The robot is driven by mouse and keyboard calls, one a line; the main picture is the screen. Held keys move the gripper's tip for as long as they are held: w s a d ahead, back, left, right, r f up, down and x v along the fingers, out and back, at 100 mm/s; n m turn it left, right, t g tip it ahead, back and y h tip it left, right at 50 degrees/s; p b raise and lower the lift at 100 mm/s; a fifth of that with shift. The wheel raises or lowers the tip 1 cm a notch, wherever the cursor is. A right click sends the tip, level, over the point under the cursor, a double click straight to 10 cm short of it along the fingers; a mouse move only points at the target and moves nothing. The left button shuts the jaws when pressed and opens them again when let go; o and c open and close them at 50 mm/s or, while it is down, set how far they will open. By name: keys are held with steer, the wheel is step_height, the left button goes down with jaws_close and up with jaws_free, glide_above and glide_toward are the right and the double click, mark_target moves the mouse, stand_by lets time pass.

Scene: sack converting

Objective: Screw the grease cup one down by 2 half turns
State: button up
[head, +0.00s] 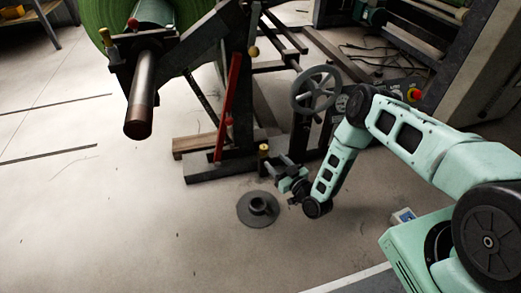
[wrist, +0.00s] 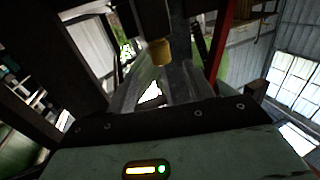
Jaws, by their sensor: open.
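A brass-yellow grease cup (head: 263,150) stands on a dark post at the foot of the unwind stand, just left of my gripper (head: 283,172). In the wrist view a yellow cup (wrist: 160,52) shows below a dark block, ahead of my gripper (wrist: 155,88). My gripper is open, with nothing seen between its fingers; the cup looks apart from them. Other brass-coloured knobs show on the stand, one by the roll shaft (head: 133,25) and one higher up (head: 253,51). No label shows which cup is number one.
A dark flanged ring (head: 258,208) lies on the floor below my gripper. A red lever (head: 229,105) and a grey handwheel (head: 316,90) are close to my arm. A thick shaft (head: 140,100) sticks out at the left. The floor at front left is clear.

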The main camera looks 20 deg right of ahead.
mark_target(261, 146)
steer(key=b+x, duration=0.4)
steer(key=x, duration=0.5)
steer(key=shift+w+a+f, duration=0.1)
steer(key=shift+w+f, duration=0.05)
steer(key=shift+w, duration=0.1)
steer(key=shift+w+a+b, duration=0.2)
steer(key=shift+w+b, duration=0.15)
steer(key=shift+w, duration=0.2)
steer(key=c, duration=1)
